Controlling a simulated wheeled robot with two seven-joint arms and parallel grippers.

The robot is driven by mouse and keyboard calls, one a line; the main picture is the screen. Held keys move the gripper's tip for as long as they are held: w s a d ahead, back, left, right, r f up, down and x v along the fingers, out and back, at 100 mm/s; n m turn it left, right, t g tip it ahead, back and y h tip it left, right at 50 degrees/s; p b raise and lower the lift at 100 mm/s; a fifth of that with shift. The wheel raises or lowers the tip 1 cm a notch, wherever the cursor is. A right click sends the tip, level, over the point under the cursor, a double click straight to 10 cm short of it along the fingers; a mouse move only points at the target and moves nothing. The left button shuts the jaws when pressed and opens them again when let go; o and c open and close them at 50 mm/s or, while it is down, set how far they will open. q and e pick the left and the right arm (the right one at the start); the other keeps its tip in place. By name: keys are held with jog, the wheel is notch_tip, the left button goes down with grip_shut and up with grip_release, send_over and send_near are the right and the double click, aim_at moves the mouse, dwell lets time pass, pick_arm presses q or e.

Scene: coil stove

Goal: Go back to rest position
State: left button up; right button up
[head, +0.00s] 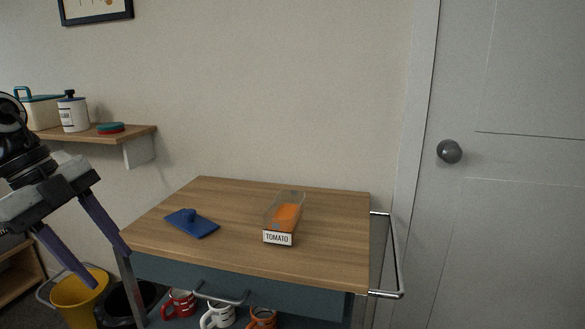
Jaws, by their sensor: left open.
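My left gripper (112,268) comes in from the left edge, with its two dark purple fingers apart and nothing between them. It is at the left of the cart, and its right finger is close to the left edge of the wooden top in the picture. I cannot tell whether they touch. My right gripper is not in view.
Mugs (217,316) stand below. A wall shelf (143,136) holds containers. A yellow bucket (76,305) and a black bin (122,305) stand lower left.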

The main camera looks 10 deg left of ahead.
pick_arm(q)
notch_tip(320, 180, down, 22)
jog(key=s+d+f+n+t+h+p, duration=0.15)
jog(key=n+t+p, duration=0.35)
jog(key=n+t, duration=0.65)
jog(key=s+d+f+n+g+y+p, duration=0.1)
jog(key=s+d+f+n, duration=0.3)
jog(key=d, duration=0.5)
jog(key=s+d+f+n+g+y+p, duration=0.1)
jog(key=s+d+f+n+g+y, duration=0.1)
jog(key=s+d+f, duration=0.6)
jog(key=shift+s+d+f+n+g, duration=0.25)
jog(key=shift+s+d+n+g, duration=0.4)
jog(key=shift+s+d+n, duration=0.4)
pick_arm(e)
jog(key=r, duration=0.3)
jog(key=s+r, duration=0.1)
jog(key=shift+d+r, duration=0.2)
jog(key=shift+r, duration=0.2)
pick_arm(q)
jog(key=shift+w+d, duration=0.1)
jog(key=shift+w, duration=0.05)
